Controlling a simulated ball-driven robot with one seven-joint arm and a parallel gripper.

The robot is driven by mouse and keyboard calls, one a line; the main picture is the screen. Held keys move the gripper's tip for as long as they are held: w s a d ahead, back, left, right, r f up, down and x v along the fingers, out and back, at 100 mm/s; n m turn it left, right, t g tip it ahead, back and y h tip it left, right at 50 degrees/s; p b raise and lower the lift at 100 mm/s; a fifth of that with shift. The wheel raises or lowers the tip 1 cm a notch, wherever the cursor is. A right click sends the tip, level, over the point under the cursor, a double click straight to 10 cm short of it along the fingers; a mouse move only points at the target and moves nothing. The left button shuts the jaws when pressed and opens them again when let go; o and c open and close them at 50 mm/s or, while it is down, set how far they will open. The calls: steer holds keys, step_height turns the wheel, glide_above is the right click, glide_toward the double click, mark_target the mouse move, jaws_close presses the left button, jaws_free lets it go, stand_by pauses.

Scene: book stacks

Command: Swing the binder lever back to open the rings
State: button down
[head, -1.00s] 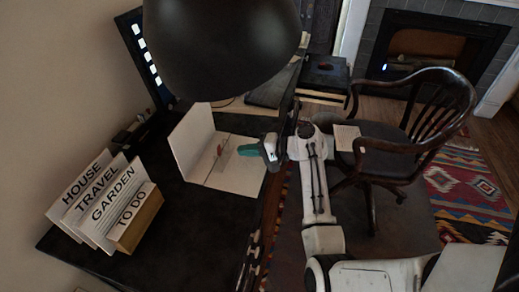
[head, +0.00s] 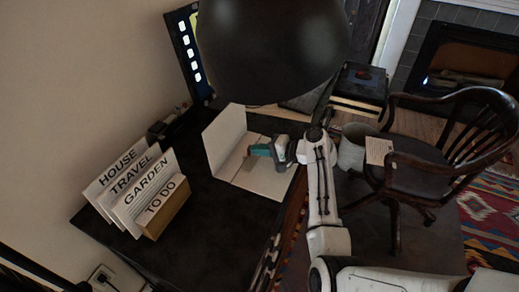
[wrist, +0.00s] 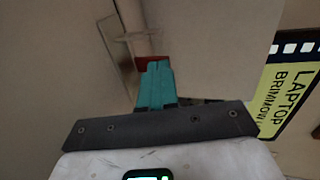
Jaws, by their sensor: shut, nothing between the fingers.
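The white binder (head: 224,142) lies open on the dark desk, one cover standing tilted up and the other flat. In the wrist view, the red lever (wrist: 143,61) shows just beyond my fingertips, partly hidden by them. Thin metal ring parts (wrist: 130,38) lie beyond it; I cannot tell whether the rings are open. My gripper (head: 251,150) has teal fingers and is over the binder near its spine. In the wrist view the gripper (wrist: 157,66) is shut and empty, its tips at or very near the lever. I cannot tell whether they touch.
A sorter with labelled cards (head: 135,190) stands left of the binder. A large black lamp shade (head: 270,50) hangs over the desk's back. A wooden chair (head: 435,150) and a grey bin (head: 354,148) stand to the right. The desk front near the sorter is clear.

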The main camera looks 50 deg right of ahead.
steer(key=shift+w+r+g+p, duration=0.1)
steer(key=shift+r+g+p, duration=0.15)
steer(key=shift+p, duration=0.2)
steer(key=shift+w+g+p, duration=0.1)
steer(key=shift+g+p, duration=0.15)
steer(key=shift+p, duration=0.05)
steer(key=p, duration=0.2)
steer(key=w+r+g+h+p, duration=0.1)
steer(key=shift+a+r+g+p, duration=0.1)
steer(key=shift+a+g+p, duration=0.15)
steer(key=shift+g+p, duration=0.1)
steer(key=shift+w+a+r+g+h+p, duration=0.15)
steer(key=shift+w+g+h+p, duration=0.2)
steer(key=shift+g+p, duration=0.65)
steer(key=shift+w+a+g+h+p, duration=0.25)
steer(key=shift+w+g+h+p, duration=0.3)
steer(key=shift+g+p, duration=0.45)
steer(key=g, duration=0.1)
steer(key=w+g+b, duration=0.1)
steer(key=f+g+h, duration=0.1)
steer(key=shift+w+a, duration=0.25)
steer(key=shift+w, duration=0.15)
steer(key=shift+r, duration=0.15)
steer(key=shift+r+p, duration=0.7)
steer(key=shift+p, duration=0.05)
